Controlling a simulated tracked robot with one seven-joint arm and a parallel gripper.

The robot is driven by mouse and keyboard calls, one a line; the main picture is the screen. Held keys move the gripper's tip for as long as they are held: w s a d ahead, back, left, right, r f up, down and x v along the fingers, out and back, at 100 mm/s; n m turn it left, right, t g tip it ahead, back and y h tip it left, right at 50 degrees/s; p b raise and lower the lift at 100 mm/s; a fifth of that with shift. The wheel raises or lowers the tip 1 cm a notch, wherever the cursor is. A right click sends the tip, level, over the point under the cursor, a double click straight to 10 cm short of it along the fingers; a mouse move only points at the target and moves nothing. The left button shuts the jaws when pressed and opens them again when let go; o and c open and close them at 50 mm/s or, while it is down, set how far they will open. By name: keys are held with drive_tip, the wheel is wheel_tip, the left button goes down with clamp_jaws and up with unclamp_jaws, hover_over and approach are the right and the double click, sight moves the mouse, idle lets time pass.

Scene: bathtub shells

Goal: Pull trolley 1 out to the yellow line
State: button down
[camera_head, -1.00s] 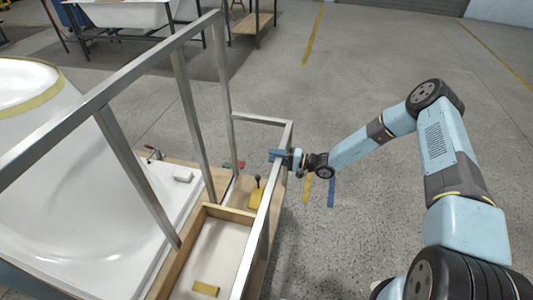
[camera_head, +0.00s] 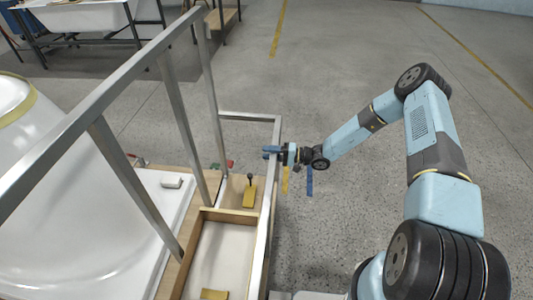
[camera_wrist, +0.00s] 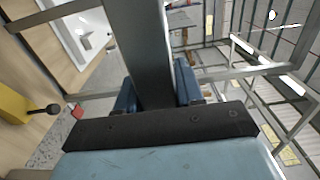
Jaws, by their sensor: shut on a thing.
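A trolley with a grey metal frame (camera_head: 62,134) and a wooden deck (camera_head: 186,180) stands at the left in the head view. It carries a white bathtub shell (camera_head: 75,235). I see no number on it. My gripper (camera_head: 272,153) is shut on the upright-looking grey rail at the trolley's right end. In the wrist view, the blue fingers of my gripper (camera_wrist: 157,88) sit on either side of this rail (camera_wrist: 140,45). A short yellow floor mark (camera_head: 285,180) lies just right of the rail. Longer yellow lines run at the top (camera_head: 278,28) and the upper right (camera_head: 475,52).
A blue floor mark (camera_head: 309,181) lies beside the short yellow one. A shallow tray (camera_head: 222,255) and a yellow block (camera_head: 249,196) are on the trolley. Another stand with a white tub (camera_head: 85,17) is at the back left. Floor right of the trolley is clear.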

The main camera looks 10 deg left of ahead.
drive_tip(key=shift+s+d+f, duration=0.1)
drive_tip(key=shift+s+f, duration=0.05)
drive_tip(key=shift+f, duration=0.15)
drive_tip(key=c, duration=0.9)
unclamp_jaws()
drive_tip(key=shift+c, duration=0.2)
drive_tip(key=shift+o, duration=0.7)
drive_tip(key=shift+r, duration=0.1)
drive_tip(key=d, duration=1.3)
drive_tip(key=shift+d, duration=0.35)
